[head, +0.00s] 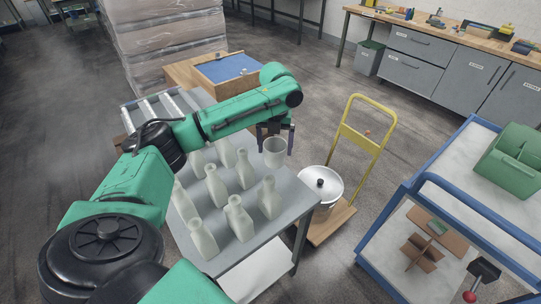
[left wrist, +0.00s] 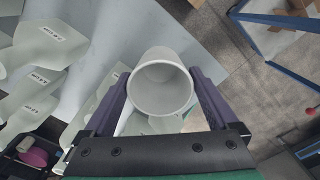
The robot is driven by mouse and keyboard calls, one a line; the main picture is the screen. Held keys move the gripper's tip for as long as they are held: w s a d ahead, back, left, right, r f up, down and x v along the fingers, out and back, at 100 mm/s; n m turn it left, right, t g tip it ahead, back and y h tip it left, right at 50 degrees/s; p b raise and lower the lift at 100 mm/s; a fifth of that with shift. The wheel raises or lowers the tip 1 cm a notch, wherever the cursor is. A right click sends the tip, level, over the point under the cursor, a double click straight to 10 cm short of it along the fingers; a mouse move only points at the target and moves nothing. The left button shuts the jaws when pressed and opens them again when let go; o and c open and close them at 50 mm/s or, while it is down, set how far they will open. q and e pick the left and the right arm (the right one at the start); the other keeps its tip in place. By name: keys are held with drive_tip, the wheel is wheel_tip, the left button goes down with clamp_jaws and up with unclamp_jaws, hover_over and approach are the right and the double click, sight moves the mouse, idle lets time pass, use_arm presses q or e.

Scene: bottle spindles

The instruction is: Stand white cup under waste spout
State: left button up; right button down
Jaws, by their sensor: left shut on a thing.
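A white cup (head: 275,155) is in my left gripper (head: 275,138), upright, over the right back part of the grey table (head: 285,187). In the left wrist view the cup (left wrist: 161,88) shows its open round mouth between the two dark fingers, and it looks empty. The fingers are shut on its sides. Whether its base touches the table, I cannot tell. I cannot make out a waste spout in either view. My right gripper is not in view.
Several pale labelled bottles (head: 240,220) stand on the table, left of the cup. A lidded metal pot (head: 320,187) stands on a yellow-handled trolley (head: 346,130) beside the table. A blue-framed cart (head: 400,205) is at the right. Dark floor lies between.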

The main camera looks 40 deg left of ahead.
sight(275, 163)
use_arm(q)
wheel_tip(275, 163, down, 7)
drive_tip(key=shift+w+r, duration=0.1)
drive_tip(key=shift+r, duration=0.1)
drive_tip(key=shift+f, duration=0.25)
drive_tip(key=shift+w+a+f, duration=0.1)
drive_tip(key=shift+f, duration=0.1)
drive_tip(key=o, duration=1)
drive_tip(key=shift+c, duration=0.2)
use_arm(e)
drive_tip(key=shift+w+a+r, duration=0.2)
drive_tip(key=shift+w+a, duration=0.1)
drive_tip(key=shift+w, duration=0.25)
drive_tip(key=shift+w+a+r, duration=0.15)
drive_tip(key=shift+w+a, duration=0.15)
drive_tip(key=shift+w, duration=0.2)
